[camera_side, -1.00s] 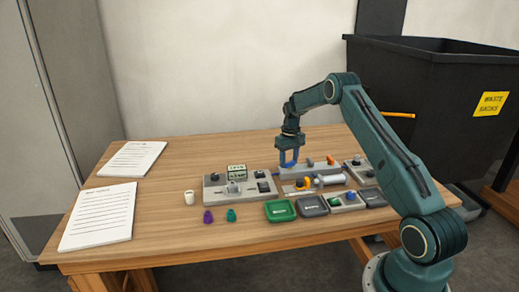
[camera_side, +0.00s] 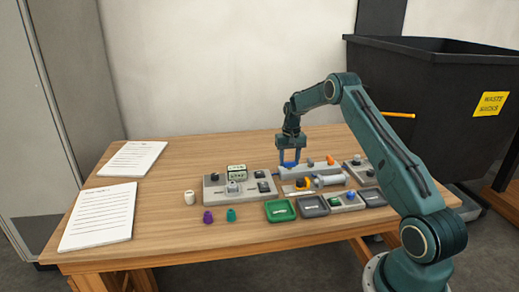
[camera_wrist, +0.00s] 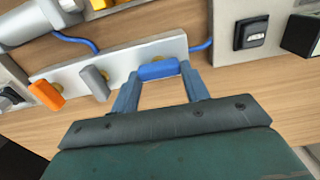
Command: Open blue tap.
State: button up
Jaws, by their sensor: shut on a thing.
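The blue tap (camera_wrist: 158,70) is on a grey manifold block (camera_wrist: 123,62), at its right end in the wrist view. Its handle lies roughly along the block's length. My gripper (camera_wrist: 160,82) is shut on the blue handle, with one finger at each end of it. In the side view my gripper (camera_side: 290,159) points down at the block's left end, and the blue handle (camera_side: 289,165) shows low between the fingers. A grey tap (camera_wrist: 95,83) and an orange tap (camera_wrist: 46,94) are on the same block, their handles set more across it.
A blue hose (camera_wrist: 76,41) runs beside the block. A switch panel (camera_side: 239,189) stands left of it in the side view.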

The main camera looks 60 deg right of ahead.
jog(key=o, duration=1)
jog(key=shift+r, duration=0.1)
notch_tip(320, 180, up, 14)
jog(key=shift+f, duration=0.15)
dwell(0.3)
